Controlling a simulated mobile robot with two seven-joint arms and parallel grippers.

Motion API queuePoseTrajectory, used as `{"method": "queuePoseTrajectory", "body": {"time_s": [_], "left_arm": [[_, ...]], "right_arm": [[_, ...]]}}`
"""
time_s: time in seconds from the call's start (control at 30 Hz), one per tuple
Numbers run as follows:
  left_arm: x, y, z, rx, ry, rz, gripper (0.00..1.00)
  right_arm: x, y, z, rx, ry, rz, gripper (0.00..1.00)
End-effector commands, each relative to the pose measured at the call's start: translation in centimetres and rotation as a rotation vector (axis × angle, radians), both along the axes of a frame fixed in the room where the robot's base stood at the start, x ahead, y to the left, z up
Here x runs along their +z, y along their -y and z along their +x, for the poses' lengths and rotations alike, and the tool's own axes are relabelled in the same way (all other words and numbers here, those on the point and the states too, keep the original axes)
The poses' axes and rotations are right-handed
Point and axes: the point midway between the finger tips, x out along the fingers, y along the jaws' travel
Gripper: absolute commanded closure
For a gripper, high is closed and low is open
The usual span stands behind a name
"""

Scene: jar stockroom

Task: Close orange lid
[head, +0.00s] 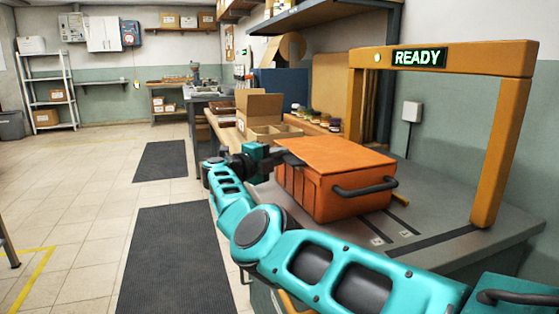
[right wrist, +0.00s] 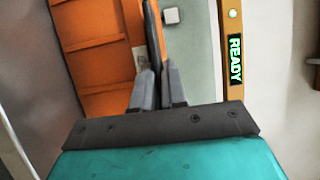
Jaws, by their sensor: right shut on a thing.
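An orange crate (head: 320,191) stands on the grey bench in the head view. Its orange lid (head: 335,153) lies across the top and looks level; I cannot tell whether it is fully seated. My right gripper (head: 286,158) is at the lid's left edge. In the right wrist view, the fingers of my right gripper (right wrist: 155,85) are shut on a dark strip at the lid's edge (right wrist: 152,35), beside the ribbed orange crate wall (right wrist: 95,50). The fingers hide the gripped spot. My left gripper is not in view.
A yellow frame (head: 440,61) with a lit READY sign (head: 419,57) stands over the bench (head: 470,250) behind and right of the crate. A dark handle (head: 365,187) sticks out from the crate's right side. Cardboard boxes (head: 258,105) and jars (head: 318,118) stand farther back.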

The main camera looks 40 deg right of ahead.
Motion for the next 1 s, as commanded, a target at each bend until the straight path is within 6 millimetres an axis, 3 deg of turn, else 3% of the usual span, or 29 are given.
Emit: {"method": "queuePoseTrajectory", "body": {"time_s": [0.13, 0.57, 0.6, 0.8, 1.0], "left_arm": [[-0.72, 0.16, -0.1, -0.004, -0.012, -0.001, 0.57], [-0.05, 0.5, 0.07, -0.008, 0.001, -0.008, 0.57], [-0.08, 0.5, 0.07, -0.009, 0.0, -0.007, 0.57], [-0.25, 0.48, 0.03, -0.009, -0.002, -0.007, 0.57], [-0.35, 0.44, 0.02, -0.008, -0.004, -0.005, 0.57]], "right_arm": [[-0.56, 0.17, -0.09, -0.004, -0.004, -0.017, 1.0], [-0.86, 0.15, -0.15, -0.006, -0.01, -0.017, 1.0], [-0.89, 0.15, -0.16, -0.006, -0.01, -0.017, 0.87], [-0.86, 0.12, -0.13, -0.005, -0.01, -0.018, 0.68], [-0.69, 0.08, -0.07, -0.003, -0.008, -0.02, 0.67]]}}
